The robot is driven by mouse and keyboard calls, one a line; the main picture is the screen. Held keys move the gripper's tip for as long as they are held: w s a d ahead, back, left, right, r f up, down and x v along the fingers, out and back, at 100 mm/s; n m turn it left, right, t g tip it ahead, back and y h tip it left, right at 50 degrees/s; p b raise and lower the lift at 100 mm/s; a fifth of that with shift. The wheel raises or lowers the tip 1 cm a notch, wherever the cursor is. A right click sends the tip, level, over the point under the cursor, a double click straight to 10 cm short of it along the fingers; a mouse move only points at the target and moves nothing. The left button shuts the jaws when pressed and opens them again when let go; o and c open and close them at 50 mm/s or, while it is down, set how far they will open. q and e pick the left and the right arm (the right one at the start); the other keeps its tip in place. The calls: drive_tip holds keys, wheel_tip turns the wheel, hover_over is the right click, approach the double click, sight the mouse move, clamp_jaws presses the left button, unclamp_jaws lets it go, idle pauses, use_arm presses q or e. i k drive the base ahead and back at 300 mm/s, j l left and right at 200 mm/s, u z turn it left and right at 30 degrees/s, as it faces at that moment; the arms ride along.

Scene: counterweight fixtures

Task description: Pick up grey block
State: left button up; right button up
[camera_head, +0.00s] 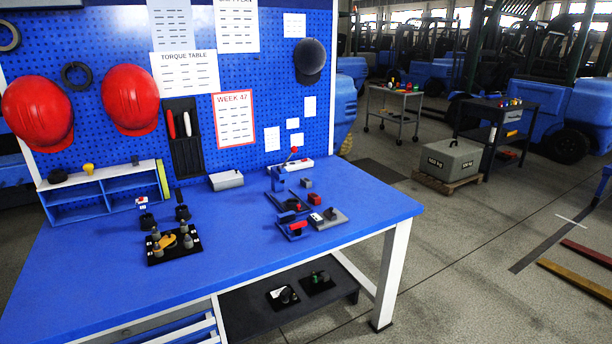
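A small dark grey block (306,183) sits on the blue workbench (250,285), towards its back right. A larger light grey box (226,180) lies further left near the back panel. Neither of my grippers shows in this view.
A black plate with grey pegs and a yellow part (174,243) is left of centre. A blue shelf unit (105,190) is at back left. The bench's front is clear.

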sight(305, 182)
drive_tip(key=i+l+u, duration=0.3)
drive_tip(key=i, duration=0.15)
drive_tip(key=i+l+u, duration=0.65)
drive_tip(key=i+l, duration=0.15)
drive_tip(key=i+l+u, duration=0.3)
drive_tip(key=l, duration=0.2)
drive_tip(key=i+l+u, duration=0.35)
drive_tip(key=l, duration=0.3)
drive_tip(key=k+j, duration=0.05)
